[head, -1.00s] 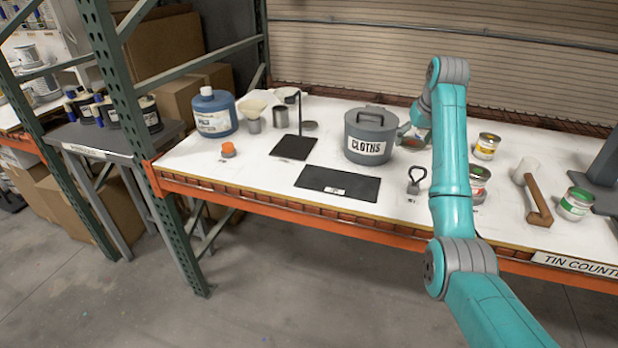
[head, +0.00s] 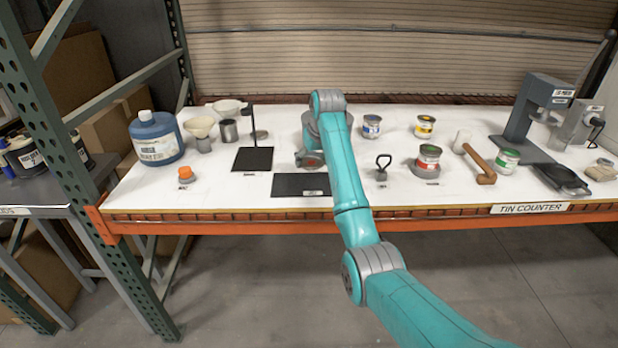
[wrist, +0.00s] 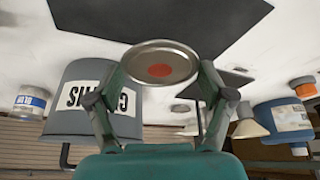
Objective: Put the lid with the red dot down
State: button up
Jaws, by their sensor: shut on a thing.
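A round metal lid with a red dot (wrist: 158,66) is gripped between the fingertips of my gripper (wrist: 157,80) in the wrist view. The dot faces the wrist camera. In the head view my gripper (head: 311,160) is at the near side of the grey cloths pot, just beyond the black mat (head: 290,186); my arm hides most of it. A black mat also fills the top of the wrist view (wrist: 160,18). The lid appears held clear of the counter; the exact height cannot be told.
The grey cloths pot (wrist: 75,100) stands close beside my gripper. A black stand base (head: 252,160) with a thin upright post is left of the mat. A blue jug (head: 157,142) stands further left. Several tins, including a red-labelled one (head: 428,160), are on the right.

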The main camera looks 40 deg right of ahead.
aim_at(311, 181)
jog(key=shift+f, duration=3.05)
jog(key=shift+f, duration=0.1)
jog(key=o, duration=0.6)
jog(key=shift+o, duration=0.2)
jog(key=d+v, duration=0.1)
jog(key=v, duration=1.1)
jog(key=shift+a, duration=0.4)
jog(key=shift+s, duration=0.1)
